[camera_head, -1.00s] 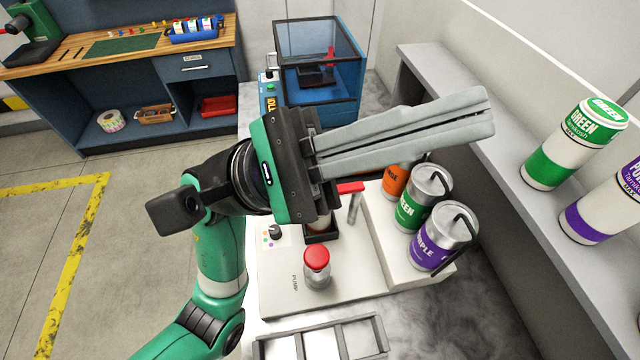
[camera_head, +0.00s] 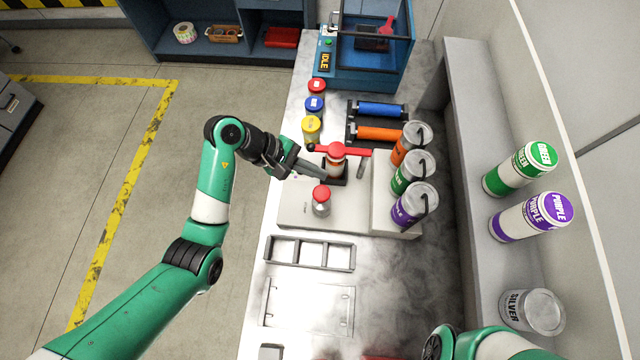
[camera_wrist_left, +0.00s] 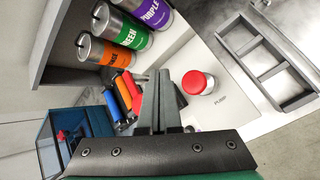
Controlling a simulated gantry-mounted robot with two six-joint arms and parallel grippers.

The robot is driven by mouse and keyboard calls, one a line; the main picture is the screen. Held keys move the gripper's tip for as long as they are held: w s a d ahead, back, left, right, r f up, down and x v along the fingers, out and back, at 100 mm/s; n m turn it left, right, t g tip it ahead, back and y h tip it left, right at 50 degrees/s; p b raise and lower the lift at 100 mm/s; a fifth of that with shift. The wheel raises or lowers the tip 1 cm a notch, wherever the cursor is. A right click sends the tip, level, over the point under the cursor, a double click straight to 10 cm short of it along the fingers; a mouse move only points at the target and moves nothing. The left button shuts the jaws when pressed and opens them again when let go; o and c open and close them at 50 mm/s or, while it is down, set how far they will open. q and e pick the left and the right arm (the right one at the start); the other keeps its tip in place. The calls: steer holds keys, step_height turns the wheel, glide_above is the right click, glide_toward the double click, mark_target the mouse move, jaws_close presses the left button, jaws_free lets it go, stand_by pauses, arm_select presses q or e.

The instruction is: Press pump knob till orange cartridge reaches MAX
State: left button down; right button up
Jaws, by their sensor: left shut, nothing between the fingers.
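The pump knob (camera_head: 321,194) has a red cap on a clear stem and stands up from the white pump base (camera_head: 293,214). It also shows in the wrist view (camera_wrist_left: 195,82), right of the fingers, beside the word PUMP. The orange cartridge (camera_head: 336,168) sits upright in a dark holder under a red lever (camera_head: 325,149); its MAX mark is too small to read. My left gripper (camera_head: 322,173) is shut and empty, its tips just behind the knob and beside the cartridge holder, apart from the knob. Its fingers (camera_wrist_left: 160,95) show in the wrist view. My right gripper is out of view.
Orange (camera_head: 404,150), green (camera_head: 407,180) and purple (camera_head: 408,211) cans stand right of the pump. An empty rack (camera_head: 311,253) is in front. The front bench is mostly clear.

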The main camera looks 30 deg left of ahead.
mark_target(319, 192)
arm_select(q)
steer(key=shift+a+r, duration=0.1)
stand_by(0.3)
step_height(319, 192, down, 9)
steer(key=b, duration=0.7)
steer(key=shift+r, duration=0.15)
stand_by(1.6)
steer(key=shift+f+b, duration=0.4)
steer(key=shift+b, duration=0.2)
steer(key=shift+f+b, duration=1.35)
steer(key=shift+f, duration=0.3)
stand_by(0.9)
steer(key=shift+r, duration=0.2)
steer(key=shift+r+p, duration=1.7)
steer(key=shift+r, duration=0.15)
